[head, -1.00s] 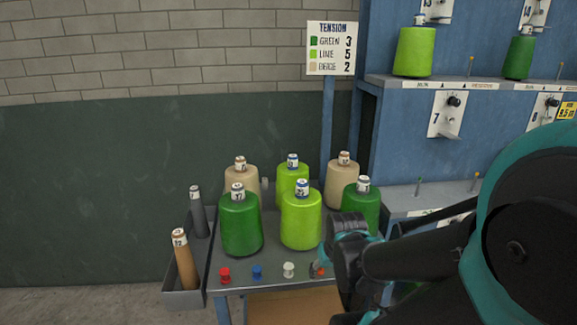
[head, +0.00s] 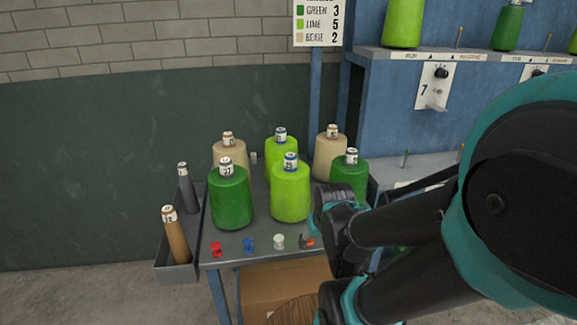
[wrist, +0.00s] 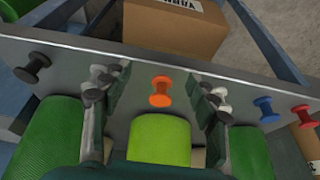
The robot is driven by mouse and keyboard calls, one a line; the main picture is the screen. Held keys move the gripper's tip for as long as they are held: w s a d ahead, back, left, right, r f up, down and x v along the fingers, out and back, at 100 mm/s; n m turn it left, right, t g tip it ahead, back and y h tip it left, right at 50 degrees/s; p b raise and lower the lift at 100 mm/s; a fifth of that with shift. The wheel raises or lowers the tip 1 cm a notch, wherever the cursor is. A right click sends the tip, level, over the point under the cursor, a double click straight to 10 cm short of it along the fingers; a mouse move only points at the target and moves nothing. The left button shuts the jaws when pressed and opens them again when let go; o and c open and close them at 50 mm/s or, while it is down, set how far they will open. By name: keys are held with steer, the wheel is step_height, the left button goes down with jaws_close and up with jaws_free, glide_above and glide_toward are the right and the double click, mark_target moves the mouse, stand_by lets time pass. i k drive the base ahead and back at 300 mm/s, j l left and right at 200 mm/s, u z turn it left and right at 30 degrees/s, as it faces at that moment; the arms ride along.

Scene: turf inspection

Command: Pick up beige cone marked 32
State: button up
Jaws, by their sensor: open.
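Two beige cones stand at the back of the small table, one at the left (head: 230,155) and one at the right (head: 329,158). Their top labels are too small for me to read a 32 surely. Two lime cones (head: 290,195) and two green cones (head: 231,200) stand around and in front of them. My gripper (head: 328,205) is at the table's front right, beside the right green cone (head: 349,172). In the wrist view my gripper (wrist: 157,85) is open and empty, its fingers spread above the front edge, with a lime cone (wrist: 160,138) between and beyond them.
Red (head: 215,249), blue (head: 249,244), white (head: 279,241) and orange (head: 307,241) spools line the table's front edge. A side tray (head: 180,273) holds a brown and a grey slim cone. A cardboard box (head: 262,283) sits below. A blue rack (head: 380,110) stands behind right.

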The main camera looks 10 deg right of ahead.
mark_target(330, 144)
steer(key=l+u, duration=0.1)
steer(key=l, duration=0.3)
steer(key=k+l+u, duration=0.1)
steer(key=l, duration=0.3)
steer(key=k+l+u, duration=0.1)
steer(key=l, duration=0.3)
steer(key=k+l+u, duration=0.1)
steer(key=l, duration=0.3)
steer(key=k+l+u, duration=0.1)
steer(key=l, duration=0.25)
steer(key=k, duration=0.05)
